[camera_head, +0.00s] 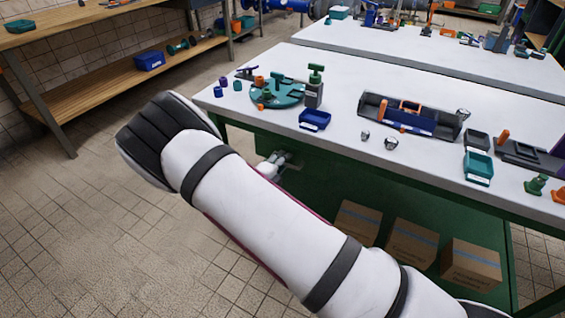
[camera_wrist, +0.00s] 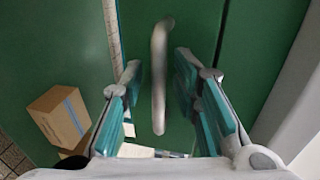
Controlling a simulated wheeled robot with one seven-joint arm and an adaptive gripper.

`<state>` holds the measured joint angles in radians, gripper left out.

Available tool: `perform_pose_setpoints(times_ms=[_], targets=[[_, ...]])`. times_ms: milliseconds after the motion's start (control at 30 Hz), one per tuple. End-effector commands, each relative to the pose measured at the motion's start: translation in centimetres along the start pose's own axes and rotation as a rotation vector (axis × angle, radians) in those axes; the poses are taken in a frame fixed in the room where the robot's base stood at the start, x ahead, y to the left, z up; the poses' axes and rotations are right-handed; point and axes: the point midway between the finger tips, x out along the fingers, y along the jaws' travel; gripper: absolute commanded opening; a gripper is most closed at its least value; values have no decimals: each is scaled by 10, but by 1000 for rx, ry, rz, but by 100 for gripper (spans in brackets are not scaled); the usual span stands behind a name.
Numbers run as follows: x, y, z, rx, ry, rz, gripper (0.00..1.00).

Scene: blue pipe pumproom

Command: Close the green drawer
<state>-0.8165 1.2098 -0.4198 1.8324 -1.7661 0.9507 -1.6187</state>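The green drawer front (camera_wrist: 195,25) fills the middle of the wrist view, with a grey bar handle (camera_wrist: 159,75) on it. My gripper (camera_wrist: 163,78) is open, its two teal-padded fingers apart on either side of the handle. I see no finger pressing on the handle. In the head view, my gripper (camera_head: 275,162) shows small at the front of the green workbench (camera_head: 330,172), below the tabletop edge. My arm covers much of that area, and I cannot tell there how far the drawer stands out.
Cardboard boxes (camera_head: 410,243) sit on the green shelf under the bench; one box (camera_wrist: 60,115) shows left of my gripper. The white tabletop (camera_head: 340,75) holds a blue bin (camera_head: 314,120), a toolbox (camera_head: 408,117) and small parts. Tiled floor (camera_head: 75,230) at left is clear.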

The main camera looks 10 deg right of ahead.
Motion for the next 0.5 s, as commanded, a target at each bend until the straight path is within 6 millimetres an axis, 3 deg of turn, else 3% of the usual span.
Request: perform_pose_setpoints(times_ms=[233,500], targets=[[-18,0,1,0,-1,1,30],[-72,0,1,0,-4,1,30]])
